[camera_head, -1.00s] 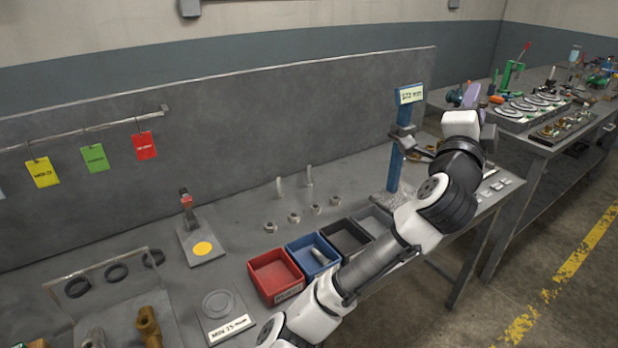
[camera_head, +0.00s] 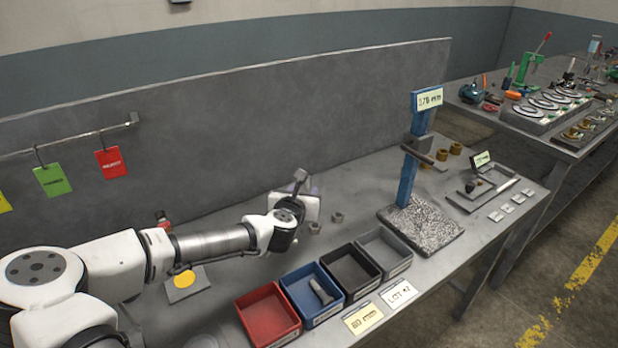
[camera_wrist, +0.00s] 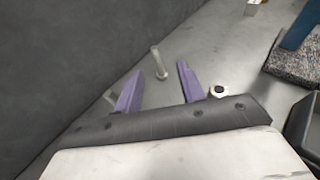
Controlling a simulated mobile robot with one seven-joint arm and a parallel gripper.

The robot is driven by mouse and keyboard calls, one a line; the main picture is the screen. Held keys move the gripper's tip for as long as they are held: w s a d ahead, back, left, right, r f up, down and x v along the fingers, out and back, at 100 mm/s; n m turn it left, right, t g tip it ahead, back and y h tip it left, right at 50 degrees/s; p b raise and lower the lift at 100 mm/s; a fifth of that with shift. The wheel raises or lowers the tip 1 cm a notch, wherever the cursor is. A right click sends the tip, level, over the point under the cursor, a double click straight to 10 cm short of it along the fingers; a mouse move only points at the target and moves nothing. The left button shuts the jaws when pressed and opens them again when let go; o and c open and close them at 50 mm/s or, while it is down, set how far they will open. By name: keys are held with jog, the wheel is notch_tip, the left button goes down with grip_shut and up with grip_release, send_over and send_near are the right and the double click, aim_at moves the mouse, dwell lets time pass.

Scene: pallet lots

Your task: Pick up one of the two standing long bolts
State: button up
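My gripper (camera_wrist: 160,69) is open, its two purple fingers spread apart in the wrist view. One standing long bolt (camera_wrist: 158,60), a pale metal cylinder, shows between and just beyond the fingertips. I cannot tell whether it is within their reach, and no contact shows. In the head view my gripper (camera_head: 303,192) is over the back of the bench, in front of the grey panel. It covers the area of the bolts, so I cannot make out either bolt clearly there. The second bolt is not clearly seen in the wrist view.
Red (camera_head: 268,314), blue (camera_head: 312,293), black (camera_head: 349,272) and grey (camera_head: 384,252) bins line the front. A blue post (camera_head: 409,172) stands right. The grey panel (camera_head: 230,120) rises behind.

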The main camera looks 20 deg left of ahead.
aim_at(308, 180)
jog(key=x, duration=0.2)
jog(key=p+x, duration=0.1)
jog(key=x, duration=0.3)
jog(key=shift+w+a, duration=0.2)
jog(key=shift+a, duration=0.1)
jog(key=shift+f+p+x, duration=0.2)
jog(key=shift+p+x, duration=0.85)
jog(key=shift+x, duration=2.05)
jog(key=shift+a, duration=0.2)
grip_shut()
